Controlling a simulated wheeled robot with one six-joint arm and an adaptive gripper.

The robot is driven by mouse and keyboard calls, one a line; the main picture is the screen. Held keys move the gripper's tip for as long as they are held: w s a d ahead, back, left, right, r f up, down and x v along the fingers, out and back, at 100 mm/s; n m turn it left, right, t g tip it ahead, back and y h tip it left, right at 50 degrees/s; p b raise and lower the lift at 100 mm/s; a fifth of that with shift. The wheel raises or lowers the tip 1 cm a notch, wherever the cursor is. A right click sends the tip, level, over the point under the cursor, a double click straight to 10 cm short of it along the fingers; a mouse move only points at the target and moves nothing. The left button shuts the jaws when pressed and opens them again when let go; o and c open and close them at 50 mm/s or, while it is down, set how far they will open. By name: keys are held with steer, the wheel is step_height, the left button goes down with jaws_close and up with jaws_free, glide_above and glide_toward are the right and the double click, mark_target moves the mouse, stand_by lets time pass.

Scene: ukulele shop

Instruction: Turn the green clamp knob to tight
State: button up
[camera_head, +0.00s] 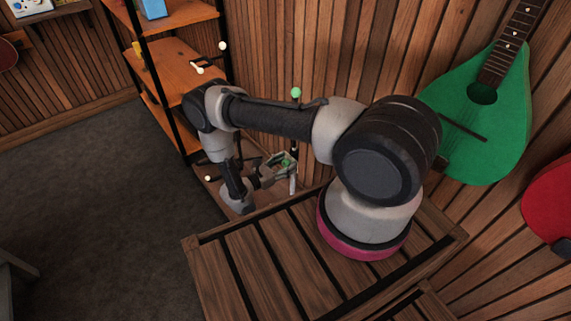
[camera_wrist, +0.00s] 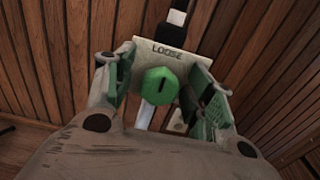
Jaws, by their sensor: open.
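The green clamp knob (camera_wrist: 159,86) shows in the wrist view in front of a pale plate (camera_wrist: 122,46) marked "LOOSE" along its top. A short dark mark is on the knob's face, pointing roughly up toward that word. My gripper (camera_wrist: 163,74) is open, with one green-padded finger on each side of the knob and visible gaps between. No "TIGHT" label can be read; the lower plate is partly hidden by my gripper. In the head view my gripper (camera_head: 276,172) is low beside the wall, with small green parts at its end; I cannot tell knob from pads there.
An orange-brown shelf unit (camera_head: 178,68) with black posts stands left of my arm. A green ball (camera_head: 296,92) shows above my arm. A green ukulele (camera_head: 480,125) hangs on the slatted wall at right. Dark carpet (camera_head: 90,220) is open at left.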

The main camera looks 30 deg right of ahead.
steer(key=c, duration=1)
steer(key=shift+m, duration=0.3)
steer(key=m, duration=0.4)
steer(key=shift+s, duration=0.1)
steer(key=m, duration=0.5)
steer(key=shift+f+m, duration=0.1)
steer(key=shift+m, duration=0.3)
steer(key=m, duration=0.4)
steer(key=shift+s+f+m, duration=0.1)
steer(key=shift+m, duration=0.2)
steer(key=shift+f+m, duration=0.1)
steer(key=shift+m, duration=2.4)
